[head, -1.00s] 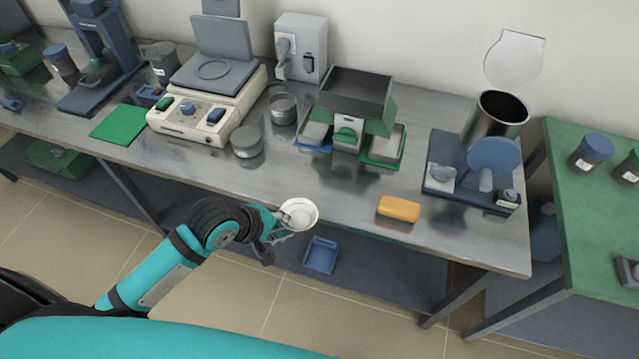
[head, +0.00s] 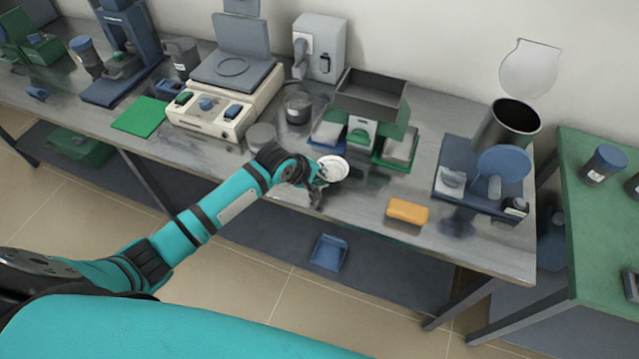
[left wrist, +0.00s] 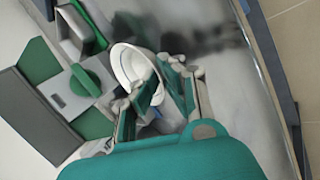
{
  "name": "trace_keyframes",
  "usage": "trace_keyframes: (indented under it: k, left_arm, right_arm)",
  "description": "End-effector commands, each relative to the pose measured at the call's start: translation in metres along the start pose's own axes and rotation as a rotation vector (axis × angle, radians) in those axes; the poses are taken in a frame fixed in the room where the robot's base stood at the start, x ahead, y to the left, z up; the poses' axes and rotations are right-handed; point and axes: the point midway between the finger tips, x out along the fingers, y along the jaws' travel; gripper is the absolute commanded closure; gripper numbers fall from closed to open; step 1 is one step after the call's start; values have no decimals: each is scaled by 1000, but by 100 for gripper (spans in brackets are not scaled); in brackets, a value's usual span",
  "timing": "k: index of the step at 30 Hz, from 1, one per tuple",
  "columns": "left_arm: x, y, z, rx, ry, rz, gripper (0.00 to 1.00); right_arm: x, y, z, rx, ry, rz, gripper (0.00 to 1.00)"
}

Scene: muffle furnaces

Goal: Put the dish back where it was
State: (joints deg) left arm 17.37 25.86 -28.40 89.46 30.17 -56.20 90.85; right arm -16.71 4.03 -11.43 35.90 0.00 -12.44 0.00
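A white round dish (head: 333,168) is at the end of my left arm, above the front part of the steel bench. My left gripper (head: 318,180) is shut on the dish's near-left rim. In the left wrist view the white dish (left wrist: 132,66) sits tilted between the fingers of the left gripper (left wrist: 158,88). The green and grey device with a dark square hopper (head: 372,97) stands just behind the dish. Its blue tray (head: 328,134) and green tray (head: 398,152) flank the front knob. My right gripper is in neither view.
An orange block (head: 407,211) lies near the bench's front edge (head: 470,258). Round metal containers (head: 297,107) and a cream device with a grey plate (head: 225,110) stand to the left. A blue stand (head: 490,175) and a steel pot (head: 508,125) stand to the right.

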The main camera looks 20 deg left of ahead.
Motion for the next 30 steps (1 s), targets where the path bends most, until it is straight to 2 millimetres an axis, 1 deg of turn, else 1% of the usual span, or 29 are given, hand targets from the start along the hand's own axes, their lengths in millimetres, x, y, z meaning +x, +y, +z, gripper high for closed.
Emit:
trace_keyframes:
  k: [1, 2, 4, 8, 15, 16, 18, 26, 30]
  left_arm:
    - [7, -10, 1, -1, -1, -12, 100]
    - [11, -13, 1, -1, -1, -12, 100]
    - [18, -18, 1, -1, -1, -10, 100]
    - [24, -22, 1, 1, -1, -7, 100]
    - [25, -23, 1, 0, -1, -7, 100]
    - [24, -23, 1, 0, -1, -7, 93]
    - [24, -23, 1, 0, -1, -7, 85]
    - [24, -23, 1, 1, -1, -7, 85]
    - [14, -22, 1, 0, -1, -6, 85]
  right_arm:
    - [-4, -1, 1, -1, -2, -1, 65]
    - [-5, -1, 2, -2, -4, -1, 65]
    - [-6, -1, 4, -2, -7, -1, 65]
    - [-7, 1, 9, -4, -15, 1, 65]
    - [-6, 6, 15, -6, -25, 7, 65]
    - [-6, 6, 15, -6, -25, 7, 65]
    - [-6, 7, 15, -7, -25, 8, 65]
    - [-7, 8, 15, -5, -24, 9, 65]
    - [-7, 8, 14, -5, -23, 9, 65]
